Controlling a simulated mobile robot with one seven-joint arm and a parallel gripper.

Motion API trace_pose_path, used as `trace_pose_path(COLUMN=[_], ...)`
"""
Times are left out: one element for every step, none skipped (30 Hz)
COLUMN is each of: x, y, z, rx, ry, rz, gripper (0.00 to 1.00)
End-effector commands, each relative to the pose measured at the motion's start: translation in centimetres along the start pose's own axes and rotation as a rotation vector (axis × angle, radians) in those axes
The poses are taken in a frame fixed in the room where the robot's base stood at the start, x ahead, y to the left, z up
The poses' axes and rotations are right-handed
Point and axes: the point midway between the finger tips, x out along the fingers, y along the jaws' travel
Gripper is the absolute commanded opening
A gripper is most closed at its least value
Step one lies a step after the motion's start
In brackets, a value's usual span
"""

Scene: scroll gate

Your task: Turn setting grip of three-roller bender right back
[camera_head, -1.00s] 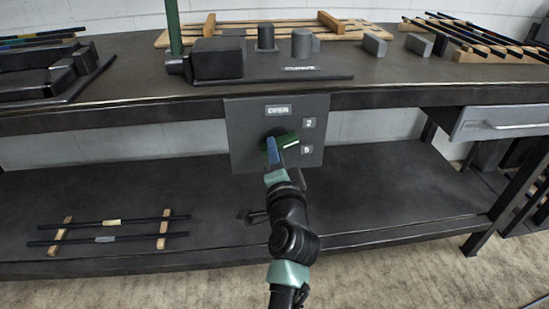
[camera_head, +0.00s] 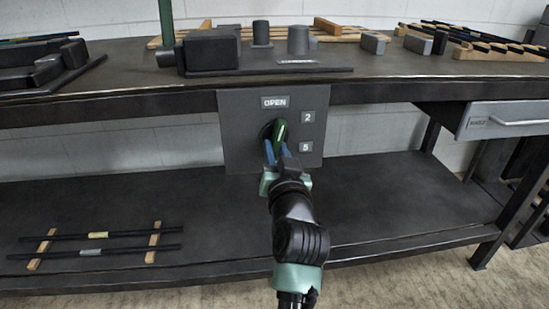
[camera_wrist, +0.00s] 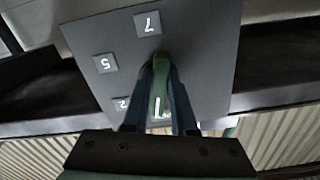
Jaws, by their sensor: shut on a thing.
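The setting grip (camera_head: 280,132) is a green bar with a white line on a dark grey panel (camera_head: 240,145) at the bench front. It points up and slightly right, between the OPEN plate (camera_head: 275,102) and the 2 plate (camera_head: 308,117). The 5 plate (camera_head: 305,147) is lower right. My gripper (camera_head: 277,150) is shut on the grip, coming from below. In the wrist view my gripper (camera_wrist: 161,72) has its blue fingers on both sides of the green grip (camera_wrist: 160,92); a 7 plate (camera_wrist: 148,23) shows there, hidden in the head view.
The bender's black block (camera_head: 212,52) with a green post (camera_head: 166,20) stands on the bench top above the panel. A lower shelf (camera_head: 400,190) with dark rods on wooden strips (camera_head: 97,236) lies below. A grey drawer (camera_head: 500,122) is at right.

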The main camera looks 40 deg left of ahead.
Motion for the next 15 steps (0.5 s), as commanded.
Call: trace_pose_path(x=[-0.03,-0.03,-0.04,-0.04,-0.04,-0.03,-0.03,-0.03,-0.02,-0.02,-0.02,-0.02,-0.02,-0.02,-0.02], y=[0.23,0.26,0.29,0.31,0.33,0.35,0.36,0.37,0.37,0.37,0.38,0.39,0.39,0.4,0.4], z=[0.24,0.23,0.23,0.22,0.21,0.19,0.18,0.16,0.14,0.12,0.11,0.08,0.07,0.06,0.04], rx=[-0.035,-0.055,-0.078,-0.095,-0.111,-0.13,-0.144,-0.155,-0.169,-0.18,-0.188,-0.198,-0.203,-0.209,-0.215], ry=[0.0,0.0,-0.001,-0.001,-0.001,-0.001,-0.001,-0.001,-0.001,-0.001,-0.001,-0.001,-0.001,-0.001,-0.001], rz=[0.002,0.002,0.002,0.002,0.002,0.002,0.002,0.002,0.002,0.002,0.002,0.002,0.002,0.002,0.002], gripper=[0.0,0.0,0.0,0.0,0.0,0.0,0.0,0.0,0.0,0.0,0.0,0.0,0.0,0.0,0.0])
